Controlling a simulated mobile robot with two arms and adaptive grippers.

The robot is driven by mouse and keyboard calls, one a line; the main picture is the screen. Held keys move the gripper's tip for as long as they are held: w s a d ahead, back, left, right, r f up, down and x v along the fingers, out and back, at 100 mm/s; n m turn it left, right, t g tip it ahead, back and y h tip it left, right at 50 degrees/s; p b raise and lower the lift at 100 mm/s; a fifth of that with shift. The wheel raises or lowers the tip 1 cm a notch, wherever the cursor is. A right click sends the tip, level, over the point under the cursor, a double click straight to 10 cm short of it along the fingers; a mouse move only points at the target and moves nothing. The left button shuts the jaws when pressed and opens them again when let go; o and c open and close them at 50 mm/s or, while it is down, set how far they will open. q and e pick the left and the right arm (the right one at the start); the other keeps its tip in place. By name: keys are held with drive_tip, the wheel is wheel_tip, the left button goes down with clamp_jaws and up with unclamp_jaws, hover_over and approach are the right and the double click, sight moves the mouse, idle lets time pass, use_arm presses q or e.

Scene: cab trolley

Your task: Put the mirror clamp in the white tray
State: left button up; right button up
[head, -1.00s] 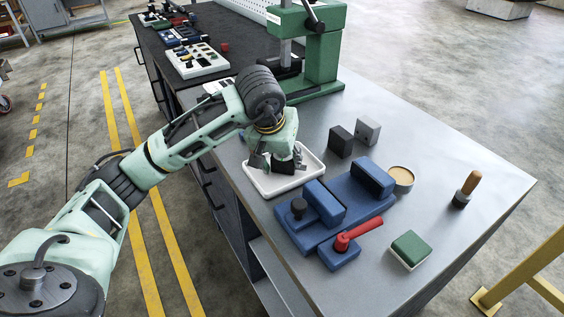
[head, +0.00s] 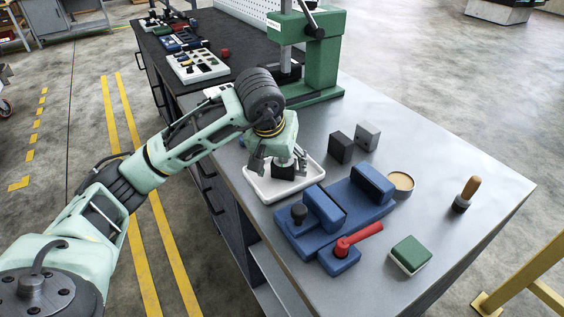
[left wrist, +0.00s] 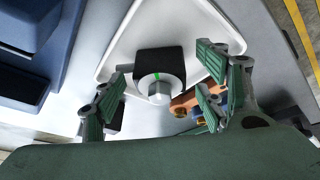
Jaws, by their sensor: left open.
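The mirror clamp, a black block (head: 284,171) with a pale round face and hex bolt, rests in the white tray (head: 256,190). In the left wrist view the black block (left wrist: 158,60) shows against the tray floor (left wrist: 190,22), its bolt facing the camera. My left gripper (head: 280,163) is open just above the block. In the left wrist view its green-padded fingers (left wrist: 163,84) stand apart on both sides of the block, with visible gaps. The gripper partly hides the block in the head view. My right gripper is not in view.
A blue vise-like fixture (head: 318,228) with a red handle (head: 358,238) stands just right of the tray. Dark and grey blocks (head: 340,147), a tan-topped round tin (head: 401,183) and a green-topped block (head: 410,252) lie farther right. A green press (head: 322,62) stands behind.

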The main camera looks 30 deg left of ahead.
use_arm(q)
drive_tip(key=v, duration=1.1)
drive_tip(key=shift+s+r, duration=0.15)
drive_tip(key=shift+r, duration=0.05)
